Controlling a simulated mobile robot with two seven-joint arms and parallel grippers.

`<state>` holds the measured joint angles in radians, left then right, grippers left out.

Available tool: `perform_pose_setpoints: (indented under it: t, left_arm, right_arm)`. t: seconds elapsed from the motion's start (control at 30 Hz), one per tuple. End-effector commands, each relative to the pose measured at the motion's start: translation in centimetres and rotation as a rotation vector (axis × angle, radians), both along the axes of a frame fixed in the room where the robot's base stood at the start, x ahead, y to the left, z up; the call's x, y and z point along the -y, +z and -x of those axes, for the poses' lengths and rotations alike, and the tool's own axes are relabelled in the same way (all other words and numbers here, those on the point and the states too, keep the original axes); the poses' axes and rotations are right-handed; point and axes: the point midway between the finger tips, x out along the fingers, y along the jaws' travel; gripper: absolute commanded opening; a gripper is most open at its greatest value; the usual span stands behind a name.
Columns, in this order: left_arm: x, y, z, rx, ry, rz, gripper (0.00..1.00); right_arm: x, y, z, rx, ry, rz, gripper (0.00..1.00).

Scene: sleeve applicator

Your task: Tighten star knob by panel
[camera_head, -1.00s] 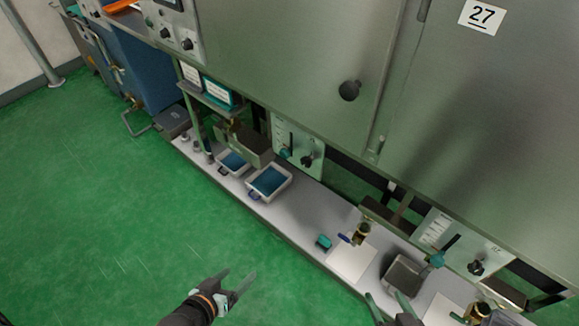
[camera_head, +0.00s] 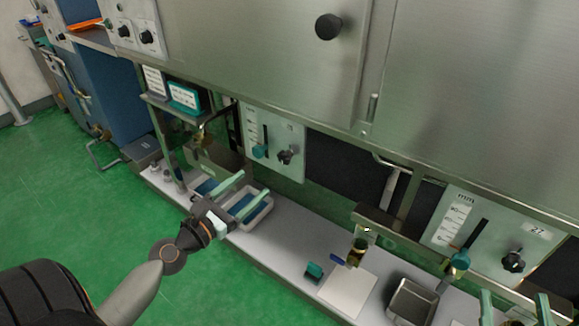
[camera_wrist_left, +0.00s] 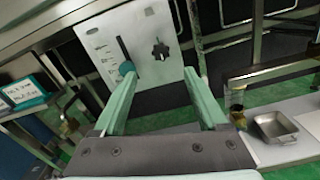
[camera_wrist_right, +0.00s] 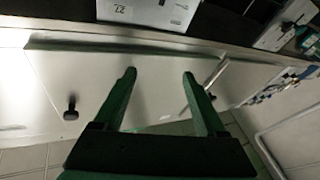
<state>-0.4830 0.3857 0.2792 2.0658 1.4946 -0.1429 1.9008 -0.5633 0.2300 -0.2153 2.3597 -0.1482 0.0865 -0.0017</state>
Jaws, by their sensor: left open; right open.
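Two pale control panels each carry a black star knob. The left panel (camera_head: 255,128) has its star knob (camera_head: 288,156) beside a teal slider (camera_head: 260,152). The right panel (camera_head: 465,225), labelled 27, has its star knob (camera_head: 513,261) beside another teal slider (camera_head: 460,260). My left gripper (camera_head: 253,184) is open and empty, below and in front of the left panel. In the left wrist view that star knob (camera_wrist_left: 160,50) shows beyond and between the open fingers, apart from them. My right gripper (camera_head: 514,296) is open and empty at the bottom right, below the right star knob.
A grey shelf (camera_head: 262,250) runs below the panels. It holds trays with blue contents, a small teal block (camera_head: 314,272), a white sheet (camera_head: 347,292) and a metal tray (camera_head: 412,301). A steel cabinet with a round black knob (camera_head: 328,27) stands above. Green floor is clear at left.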

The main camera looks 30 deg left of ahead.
Motion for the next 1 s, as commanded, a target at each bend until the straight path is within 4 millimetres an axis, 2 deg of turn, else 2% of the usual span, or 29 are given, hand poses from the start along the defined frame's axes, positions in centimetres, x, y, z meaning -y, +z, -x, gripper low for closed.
perform_pose_setpoints:
  t: [0.23, 0.4, 0.53, 0.7, 0.8, 1.0]
  left_arm:
    - [0.3, 0.4, -2.4, 0.0, -0.002, -0.004, 0.75]
    - [0.5, 0.3, -5.0, 0.0, -0.002, -0.004, 0.75]
    - [0.7, 0.2, -7.2, 0.0, -0.002, -0.005, 0.75]
    - [0.9, 0.1, -9.7, -0.001, -0.002, -0.004, 0.75]
    - [0.9, 0.0, -10.8, -0.001, -0.002, -0.006, 0.75]
    - [1.1, 0.0, -11.9, -0.003, -0.002, -0.006, 0.75]
  right_arm:
    - [0.3, -4.5, -0.6, -0.2, -0.027, 0.0, 0.73]
    - [0.5, -8.3, -0.4, -0.353, -0.045, 0.0, 0.73]
    - [0.6, -10.0, -0.1, -0.423, -0.052, 0.001, 0.73]
    - [0.6, -10.9, 0.1, -0.454, -0.055, 0.002, 0.73]
    - [0.6, -10.7, 0.0, -0.445, -0.054, 0.002, 0.73]
    - [0.6, -10.4, -0.1, -0.433, -0.053, 0.001, 0.73]
